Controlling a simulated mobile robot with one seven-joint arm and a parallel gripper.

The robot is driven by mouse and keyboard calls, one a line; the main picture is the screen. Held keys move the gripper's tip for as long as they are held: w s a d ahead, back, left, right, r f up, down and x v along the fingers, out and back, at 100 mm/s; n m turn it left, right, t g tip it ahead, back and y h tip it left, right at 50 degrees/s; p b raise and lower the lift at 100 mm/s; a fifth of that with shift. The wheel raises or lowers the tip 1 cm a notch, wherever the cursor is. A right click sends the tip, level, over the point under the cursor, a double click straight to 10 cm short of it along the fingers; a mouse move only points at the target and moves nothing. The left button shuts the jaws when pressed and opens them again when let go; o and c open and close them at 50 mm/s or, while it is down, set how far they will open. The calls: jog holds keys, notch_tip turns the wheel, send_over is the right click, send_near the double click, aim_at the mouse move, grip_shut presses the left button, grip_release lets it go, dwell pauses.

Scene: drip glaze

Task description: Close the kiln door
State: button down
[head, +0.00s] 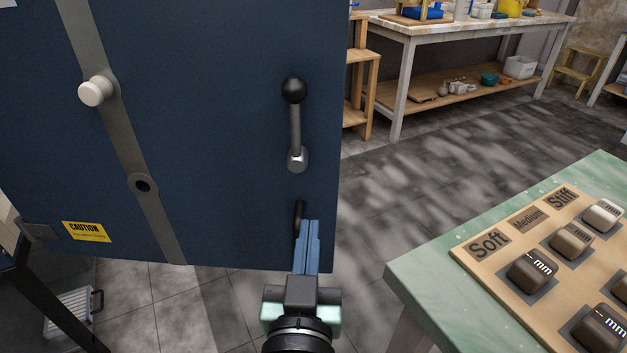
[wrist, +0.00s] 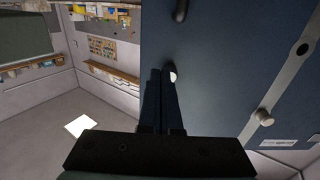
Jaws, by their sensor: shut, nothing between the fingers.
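The kiln door (head: 215,120) is a large dark blue panel filling the left half of the head view, with a grey strip running down it. A lever handle (head: 295,125) with a black ball knob is near its right edge. A smaller black handle (head: 299,215) is below it. My gripper (head: 308,224) is shut and empty, its fingers pointing up in front of the door's lower right edge, beside the black handle. In the wrist view the fingers (wrist: 163,72) lie close over the door (wrist: 220,80); contact cannot be told.
A green table (head: 425,265) with a wooden board of labelled blocks (head: 530,270) stands to the right. A workbench (head: 440,30) with pots is at the back. Tiled floor (head: 400,190) between them is clear. A dark metal frame (head: 45,300) is at lower left.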

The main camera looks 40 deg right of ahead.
aim_at(314, 173)
jog(key=x, duration=1)
jog(key=shift+w+d, duration=0.15)
